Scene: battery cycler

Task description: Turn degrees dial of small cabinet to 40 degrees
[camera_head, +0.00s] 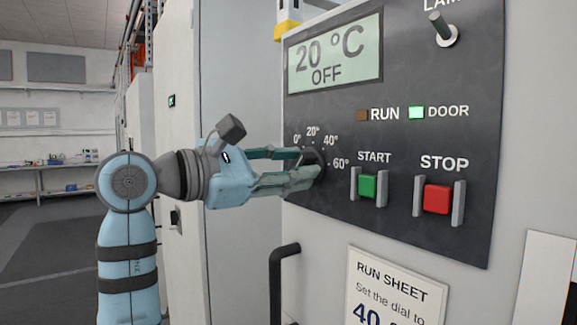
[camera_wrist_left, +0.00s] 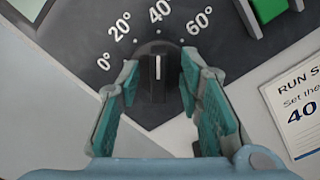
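The degrees dial (camera_wrist_left: 157,72) is a black knob with a white pointer line on a dark control panel (camera_head: 400,120). In the left wrist view its pointer aims straight up, toward the 40° mark. Its scale reads 0°, 20°, 40° and 60°. My left gripper (camera_head: 305,165) reaches the dial from the left. In the left wrist view its teal fingers (camera_wrist_left: 158,85) stand apart on both sides of the knob, with small gaps visible. In the head view the fingers hide most of the dial. My right gripper is not in view.
The display (camera_head: 335,55) reads 20 °C OFF. The DOOR lamp (camera_head: 416,113) is lit green; the RUN lamp (camera_head: 362,115) is dull brown. A green START button (camera_head: 368,186) and red STOP button (camera_head: 437,199) sit right of the dial. A run sheet (camera_head: 395,290) and black handle (camera_head: 276,285) are below.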

